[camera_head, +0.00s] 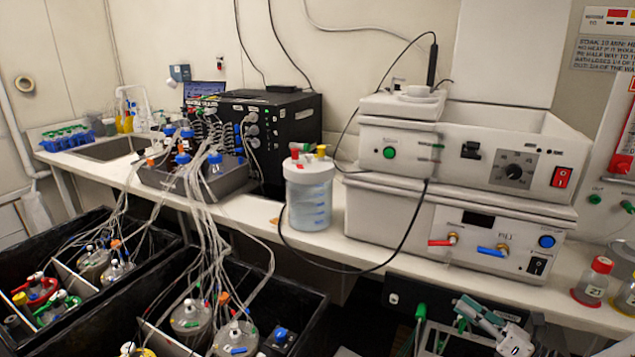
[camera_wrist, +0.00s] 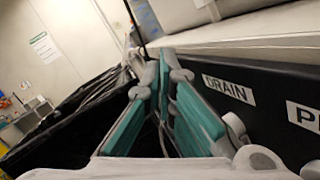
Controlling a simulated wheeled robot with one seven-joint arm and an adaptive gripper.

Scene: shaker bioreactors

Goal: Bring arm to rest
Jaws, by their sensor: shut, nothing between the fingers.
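My gripper (camera_head: 468,310) shows at the bottom right of the head view, below the front edge of the bench, with teal finger pads pointing up and to the left. In the wrist view my gripper (camera_wrist: 165,72) has its two teal-padded fingers close together at the tips. The fingers are shut with nothing between them. Most of my arm is outside the head view.
The white bench (camera_head: 247,210) carries a clear bottle (camera_head: 309,200) and stacked white instruments (camera_head: 455,230). Black shaker boxes (camera_head: 290,300) with tubed vessels stand at the lower left. In the wrist view, a black panel labelled DRAIN (camera_wrist: 229,88) lies close right of the fingers.

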